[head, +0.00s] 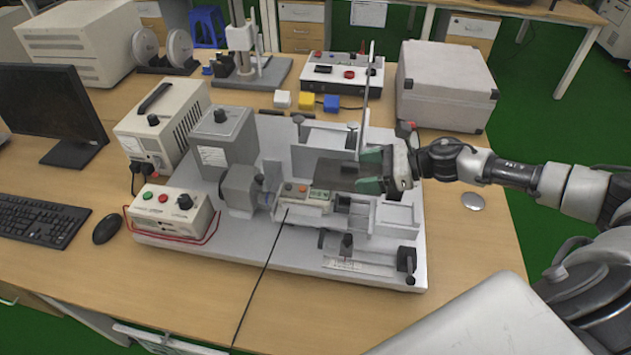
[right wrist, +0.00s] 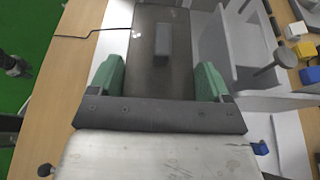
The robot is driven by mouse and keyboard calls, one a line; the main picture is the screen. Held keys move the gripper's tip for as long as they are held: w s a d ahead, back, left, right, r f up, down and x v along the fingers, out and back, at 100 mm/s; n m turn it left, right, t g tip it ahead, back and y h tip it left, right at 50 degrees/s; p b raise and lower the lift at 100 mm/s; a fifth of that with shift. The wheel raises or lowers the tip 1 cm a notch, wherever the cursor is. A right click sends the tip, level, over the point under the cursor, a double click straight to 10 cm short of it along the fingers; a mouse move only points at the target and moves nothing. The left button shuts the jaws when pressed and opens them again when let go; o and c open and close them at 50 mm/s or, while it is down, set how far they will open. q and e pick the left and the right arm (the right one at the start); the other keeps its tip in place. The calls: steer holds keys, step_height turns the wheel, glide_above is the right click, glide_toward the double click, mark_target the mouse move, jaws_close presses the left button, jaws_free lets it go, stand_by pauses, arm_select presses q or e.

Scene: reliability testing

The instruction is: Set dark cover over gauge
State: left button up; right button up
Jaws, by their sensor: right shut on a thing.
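My right gripper (head: 372,169) comes in from the right over the test fixture. Its green fingers are shut on the dark cover (head: 338,172), a flat dark panel. In the right wrist view, the cover (right wrist: 150,85) lies between the fingers, with a small raised grey block on it. I cannot tell whether the cover touches the fixture.
The light grey fixture plate (head: 180,232) carries a grey motor box (head: 222,137) and a clamp. A control box (head: 168,212) with buttons stands at its left. Behind are coloured blocks (head: 306,101) and a big grey case (head: 447,85). A thin black cable crosses the front.

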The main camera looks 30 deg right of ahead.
steer(key=p, duration=0.2)
glide_above(321, 195)
steer(key=s+d, duration=0.2)
steer(key=d, duration=0.1)
step_height(321, 195, down, 3)
steer(key=shift+w+a+f, duration=0.1)
steer(key=x, duration=0.3)
steer(key=shift+a+f+p, duration=0.1)
steer(key=shift+f+p, duration=0.3)
steer(key=shift+f, duration=0.05)
steer(key=shift+w+a+f, duration=0.2)
steer(key=shift+f, duration=0.05)
arm_select(q)
steer(key=r, duration=0.3)
steer(key=shift+d+r, duration=0.25)
steer(key=shift+r, duration=0.1)
arm_select(e)
steer(key=shift+f, duration=0.1)
steer(key=shift+f+b, duration=0.6)
steer(key=shift+b, duration=0.05)
arm_select(q)
steer(key=shift+f, duration=0.6)
arm_select(e)
steer(key=o, duration=0.8)
steer(key=shift+r, duration=0.1)
steer(key=shift+o, duration=0.2)
